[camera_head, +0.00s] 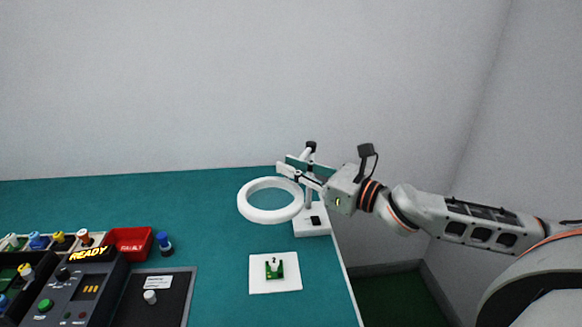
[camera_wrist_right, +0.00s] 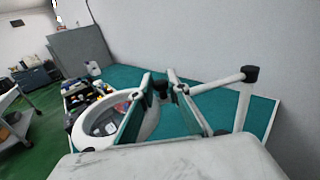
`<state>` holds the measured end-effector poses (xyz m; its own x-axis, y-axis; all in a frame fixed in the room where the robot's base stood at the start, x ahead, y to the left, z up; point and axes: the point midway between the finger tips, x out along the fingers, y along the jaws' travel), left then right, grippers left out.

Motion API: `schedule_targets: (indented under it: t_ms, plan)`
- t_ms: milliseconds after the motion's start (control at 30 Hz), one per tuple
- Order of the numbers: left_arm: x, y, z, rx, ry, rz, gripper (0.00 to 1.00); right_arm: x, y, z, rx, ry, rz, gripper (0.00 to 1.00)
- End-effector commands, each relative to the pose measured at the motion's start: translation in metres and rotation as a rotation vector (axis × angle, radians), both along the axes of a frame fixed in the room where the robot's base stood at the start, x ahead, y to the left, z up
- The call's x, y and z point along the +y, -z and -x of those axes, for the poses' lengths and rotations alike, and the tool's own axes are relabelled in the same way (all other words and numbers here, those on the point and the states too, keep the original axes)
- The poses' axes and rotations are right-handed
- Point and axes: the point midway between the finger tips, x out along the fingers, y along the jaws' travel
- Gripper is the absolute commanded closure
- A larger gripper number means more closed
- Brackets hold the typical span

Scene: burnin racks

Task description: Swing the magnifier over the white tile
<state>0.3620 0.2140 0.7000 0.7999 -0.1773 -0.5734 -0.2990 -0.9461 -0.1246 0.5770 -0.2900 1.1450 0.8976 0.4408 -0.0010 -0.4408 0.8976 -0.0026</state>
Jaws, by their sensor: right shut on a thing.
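The magnifier is a white ring (camera_head: 241,205) on a jointed white arm with a white base (camera_head: 312,222) at the table's right edge. Its ring also shows in the right wrist view (camera_wrist_right: 150,121). The white tile (camera_head: 289,284) lies flat on the teal table, with a small green board (camera_head: 274,270) on it. In the head view the ring is behind the tile, slightly to its left. My right gripper (camera_head: 290,168) is at the magnifier beside the ring. In the right wrist view its fingers (camera_wrist_right: 161,92) close around a dark part of the magnifier between ring and arm. The exact contact is partly hidden.
A control box with a READY sign (camera_head: 89,253), a red bin (camera_head: 128,242), a blue-topped peg (camera_head: 164,243) and a dark mat (camera_head: 175,308) stand at the left. The table (camera_head: 222,275) is clear between mat and tile. A wall rises behind.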

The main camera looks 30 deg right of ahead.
Motion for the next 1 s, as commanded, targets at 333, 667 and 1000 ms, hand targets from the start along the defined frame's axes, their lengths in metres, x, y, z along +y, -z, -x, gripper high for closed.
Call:
schedule_targets:
  t_ms: [333, 667, 1000]
  plan:
    - [-0.002, 0.004, 0.004, 0.01, -0.002, 0.003, 0.64, 0.0, 0.001, 0.0, 0.001, 0.002, 0.0, 0.67]
    - [-0.002, 0.003, 0.004, 0.01, -0.003, 0.003, 0.64, -0.004, 0.002, 0.007, 0.004, 0.003, 0.0, 0.67]
    - [-0.001, 0.003, 0.003, 0.007, -0.003, 0.003, 0.64, -0.014, 0.003, 0.028, 0.005, 0.001, -0.001, 0.67]
